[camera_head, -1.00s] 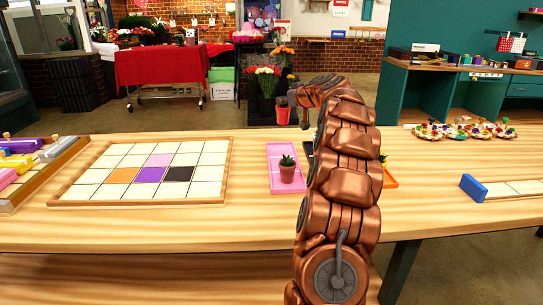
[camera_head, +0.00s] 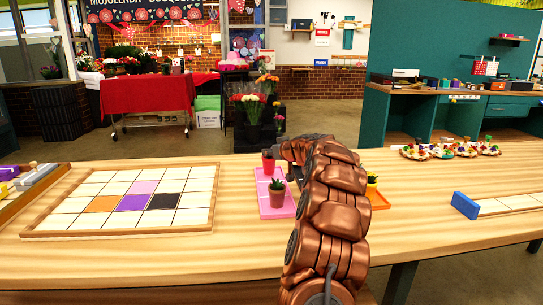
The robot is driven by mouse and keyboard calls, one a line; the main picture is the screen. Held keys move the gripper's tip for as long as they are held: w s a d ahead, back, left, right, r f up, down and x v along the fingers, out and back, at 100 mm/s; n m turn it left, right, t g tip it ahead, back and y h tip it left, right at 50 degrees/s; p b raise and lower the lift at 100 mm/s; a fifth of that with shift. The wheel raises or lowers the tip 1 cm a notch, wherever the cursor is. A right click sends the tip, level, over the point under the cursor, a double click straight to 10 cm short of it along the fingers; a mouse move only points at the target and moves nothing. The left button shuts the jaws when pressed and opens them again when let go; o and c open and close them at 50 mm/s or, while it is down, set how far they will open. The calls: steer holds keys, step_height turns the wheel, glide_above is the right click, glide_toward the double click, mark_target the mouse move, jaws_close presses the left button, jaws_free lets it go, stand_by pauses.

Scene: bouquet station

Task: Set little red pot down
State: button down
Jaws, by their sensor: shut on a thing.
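The little red pot (camera_head: 268,165) with a small green plant is at the end of my arm, over the back end of the pink tray (camera_head: 264,210). My gripper (camera_head: 275,160) is shut on it and mostly hidden by the pot and my arm. I cannot tell whether the pot touches the tray. A larger pinkish-red pot (camera_head: 276,205) with a spiky plant stands upright in the tray, nearer to me.
A wooden grid board (camera_head: 88,233) lies on the left and a blue block (camera_head: 465,205) on the right. Bare table (camera_head: 425,210) lies between the orange tray and block.

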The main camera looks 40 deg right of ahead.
steer(key=shift+f, duration=0.35)
steer(key=shift+f, duration=0.15)
steer(key=c, duration=0.9)
jaws_free()
steer(key=shift+s, duration=0.1)
steer(key=b+v, duration=0.1)
steer(key=v, duration=1.1)
steer(key=shift+b, duration=0.35)
